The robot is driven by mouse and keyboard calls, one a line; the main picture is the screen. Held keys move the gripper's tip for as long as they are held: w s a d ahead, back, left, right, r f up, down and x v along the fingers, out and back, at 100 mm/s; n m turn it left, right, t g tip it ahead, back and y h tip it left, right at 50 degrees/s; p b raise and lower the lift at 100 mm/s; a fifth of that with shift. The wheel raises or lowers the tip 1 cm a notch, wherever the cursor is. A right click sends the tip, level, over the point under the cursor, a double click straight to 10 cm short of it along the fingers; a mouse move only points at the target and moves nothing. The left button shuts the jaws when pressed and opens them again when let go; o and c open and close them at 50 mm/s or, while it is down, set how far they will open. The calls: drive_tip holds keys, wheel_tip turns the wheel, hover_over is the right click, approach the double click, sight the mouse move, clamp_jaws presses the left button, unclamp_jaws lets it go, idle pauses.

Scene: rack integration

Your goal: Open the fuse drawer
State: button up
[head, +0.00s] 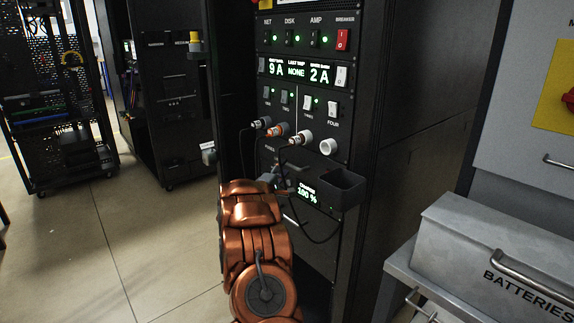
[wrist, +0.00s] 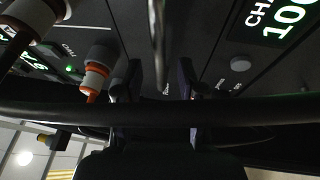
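The black rack (head: 386,157) carries a panel with a small label, perhaps "FUSES", below the connector row. The fuse drawer front (head: 272,160) appears to be there, partly hidden by my arm and cables; I cannot tell whether it is shut. My gripper (head: 283,180) is at this panel, left of the charge display. In the wrist view, my gripper (wrist: 161,78) has its two dark fingers apart, pointing at the panel. A thin grey rod or cable (wrist: 157,38) shows between and beyond them. I see no clear grip on anything.
Plugged connectors (head: 275,129) trail black cables (head: 318,238) near my gripper; one dark cable (wrist: 60,110) crosses the wrist view. An open black bin (head: 341,188) juts out right of the charge display (head: 308,192). A grey batteries case (head: 490,255) stands right.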

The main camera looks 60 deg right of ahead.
sight(287, 164)
drive_tip(key=shift+x, duration=1.9)
clamp_jaws()
